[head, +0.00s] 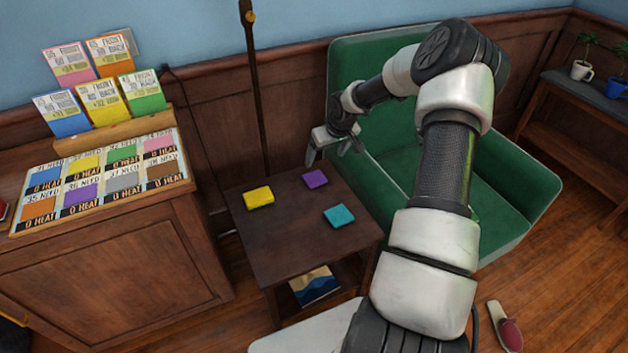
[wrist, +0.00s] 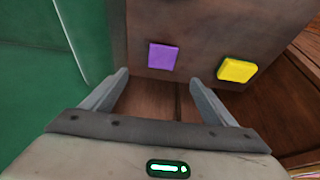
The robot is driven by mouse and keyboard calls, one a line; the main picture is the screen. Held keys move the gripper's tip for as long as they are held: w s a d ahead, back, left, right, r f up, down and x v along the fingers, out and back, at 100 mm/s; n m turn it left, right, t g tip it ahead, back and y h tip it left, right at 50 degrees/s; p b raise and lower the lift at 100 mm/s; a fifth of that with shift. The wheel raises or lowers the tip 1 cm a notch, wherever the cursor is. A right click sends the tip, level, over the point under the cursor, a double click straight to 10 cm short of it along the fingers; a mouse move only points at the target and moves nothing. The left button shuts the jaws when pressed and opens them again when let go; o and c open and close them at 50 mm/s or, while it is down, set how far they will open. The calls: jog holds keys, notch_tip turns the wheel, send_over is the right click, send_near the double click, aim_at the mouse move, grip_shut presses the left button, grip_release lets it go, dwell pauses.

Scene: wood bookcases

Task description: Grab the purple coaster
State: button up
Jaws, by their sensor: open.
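The purple coaster (head: 315,179) lies flat on the small wooden side table (head: 290,235), near its back edge. In the wrist view the purple coaster (wrist: 162,56) shows just beyond the fingertips, roughly between them and a little left of centre. My gripper (head: 330,152) is above and behind the coaster, by the green armchair's edge. In the wrist view my gripper (wrist: 158,78) has its two fingers spread apart with nothing between them.
A yellow coaster (head: 258,197) and a teal coaster (head: 339,215) lie on the same table; the yellow one (wrist: 237,69) also shows in the wrist view. The green armchair (head: 510,205) stands close on the right. A thin dark pole (head: 256,90) rises behind the table.

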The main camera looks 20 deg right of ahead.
jog(key=b, duration=0.2)
send_near(315, 178)
jog(key=shift+x, duration=1.25)
jog(key=b+x, duration=0.1)
jog(key=x, duration=0.4)
jog(key=shift+s, duration=0.1)
jog(key=shift+c, duration=0.2)
jog(key=c, duration=1.2)
jog(key=shift+o, duration=0.2)
jog(key=shift+r, duration=0.1)
